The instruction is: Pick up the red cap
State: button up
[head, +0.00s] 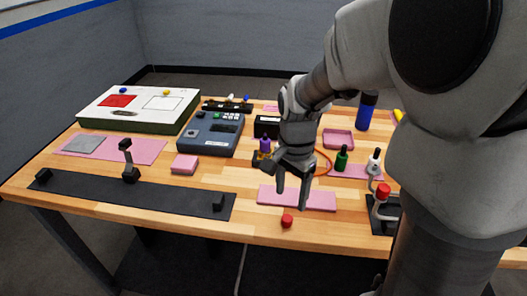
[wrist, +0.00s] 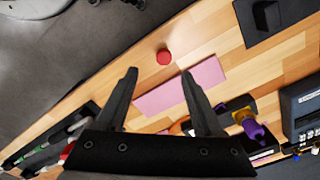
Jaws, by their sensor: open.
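A small red cap (head: 287,221) lies on the wooden table near its front edge, just in front of a pink mat (head: 320,199). In the wrist view the red cap (wrist: 164,57) shows just beyond the fingertips, between their lines, with the mat (wrist: 185,88) beside it. My gripper (head: 292,200) is open and empty, pointing down over the mat, behind and above the cap. Its two fingers also show in the wrist view (wrist: 159,72), apart with nothing between them. The cap is not touched.
Another red round piece (head: 383,190) sits on a stand at the right. A long black strip (head: 130,197) lies at the left. Bare wood surrounds the cap, close to the edge.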

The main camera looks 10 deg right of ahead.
send_over(287, 218)
jog(key=f, duration=0.3)
jog(key=s+f, duration=0.1)
jog(key=f, duration=0.1)
jog(key=shift+f, duration=0.1)
jog(key=shift+w+f+b, duration=0.25)
jog(key=shift+f+b, duration=0.05)
jog(key=shift+f, duration=0.9)
jog(key=shift+w+f+b, duration=0.2)
jog(key=shift+f+b, duration=0.05)
jog(key=shift+f, duration=0.9)
grip_shut()
